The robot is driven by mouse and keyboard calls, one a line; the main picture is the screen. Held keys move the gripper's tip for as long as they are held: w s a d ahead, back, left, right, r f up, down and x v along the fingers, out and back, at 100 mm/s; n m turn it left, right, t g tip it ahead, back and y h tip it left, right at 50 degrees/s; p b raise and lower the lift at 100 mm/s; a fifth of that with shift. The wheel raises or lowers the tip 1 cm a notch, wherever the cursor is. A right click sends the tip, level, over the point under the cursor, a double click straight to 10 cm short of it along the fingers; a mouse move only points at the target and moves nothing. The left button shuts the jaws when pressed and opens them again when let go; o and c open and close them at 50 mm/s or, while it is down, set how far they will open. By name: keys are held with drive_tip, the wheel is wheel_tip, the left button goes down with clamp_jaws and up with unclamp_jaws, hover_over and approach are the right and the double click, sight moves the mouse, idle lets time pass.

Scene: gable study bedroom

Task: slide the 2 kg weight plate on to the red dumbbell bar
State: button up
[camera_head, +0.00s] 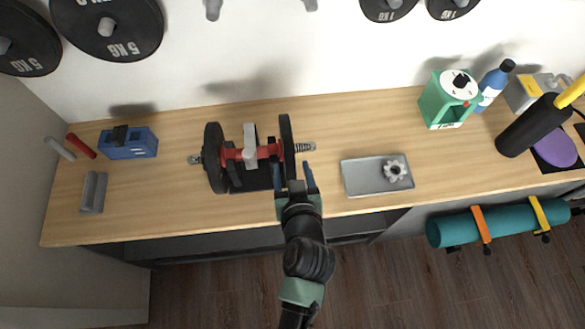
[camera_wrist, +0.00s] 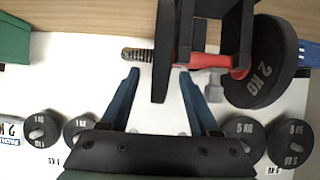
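The red dumbbell bar (camera_head: 262,152) lies level on a black stand (camera_head: 252,180). A black plate (camera_head: 287,145) is around its right end, seen nearly edge-on, and the threaded tip sticks out beyond it. No marking shows on this plate. It also shows in the wrist view (camera_wrist: 162,60). A second plate (camera_head: 213,158) is on the left end; the wrist view shows "2 KG" on it (camera_wrist: 262,65). My gripper (camera_head: 294,172) is open in front of the right-hand plate. In the wrist view the plate's edge appears between the fingers (camera_wrist: 158,85), with gaps on both sides.
A grey tray (camera_head: 360,180) with a star-shaped nut (camera_head: 395,170) lies to the right. Plates hang on the wall behind (camera_head: 115,25).

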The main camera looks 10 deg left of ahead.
drive_tip(key=shift+f, duration=0.15)
drive_tip(key=v, duration=1.3)
drive_tip(key=shift+b, duration=0.45)
